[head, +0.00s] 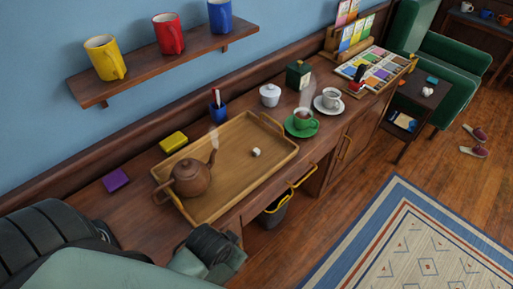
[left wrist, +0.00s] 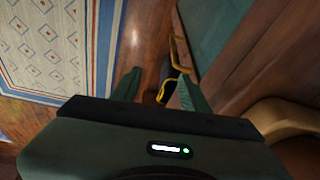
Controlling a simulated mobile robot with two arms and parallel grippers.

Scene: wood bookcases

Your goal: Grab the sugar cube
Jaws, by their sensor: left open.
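The sugar cube (head: 256,152) is a small white block lying on the wooden tray (head: 228,208), right of the brown teapot (head: 190,179). My left arm comes in at the bottom left of the head view, in front of the desk, well short of the cube. In the left wrist view my left gripper (left wrist: 160,90) has its two green fingers spread, with nothing between them but floor and part of the bin behind. The cube does not show in the left wrist view. My right gripper is in neither view.
Mugs stand on a wall shelf (head: 150,63). A bin (head: 274,211) stands below the desk.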

